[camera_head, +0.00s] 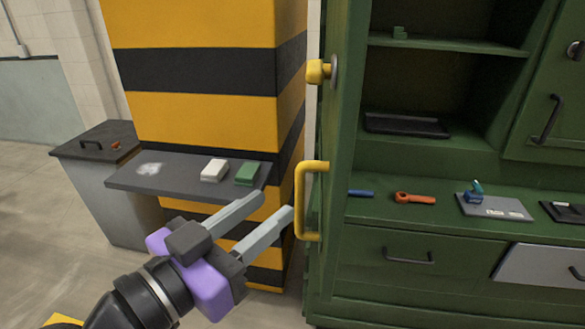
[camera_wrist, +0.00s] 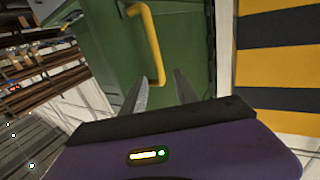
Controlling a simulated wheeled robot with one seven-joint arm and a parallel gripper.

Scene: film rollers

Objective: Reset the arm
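My gripper (camera_head: 265,227) is purple and black with two grey fingers. Its fingers are apart with nothing between them. In the head view it is at lower centre, in front of the striped pillar, pointing up and right toward the green cabinet's door. The yellow door handle (camera_head: 301,200) is just right of the fingertips and looks apart from them. In the wrist view the two fingers (camera_wrist: 158,84) point at the green door (camera_wrist: 185,30), and the yellow handle (camera_wrist: 157,45) is ahead, near the gap between them.
The green cabinet (camera_head: 400,285) stands open at right, with tools on its counter. A grey shelf (camera_head: 135,178) on the striped pillar (camera_head: 190,30) holds a white block (camera_head: 214,170) and a green block (camera_head: 247,173). A grey bin (camera_head: 105,205) stands at left. Floor is clear at far left.

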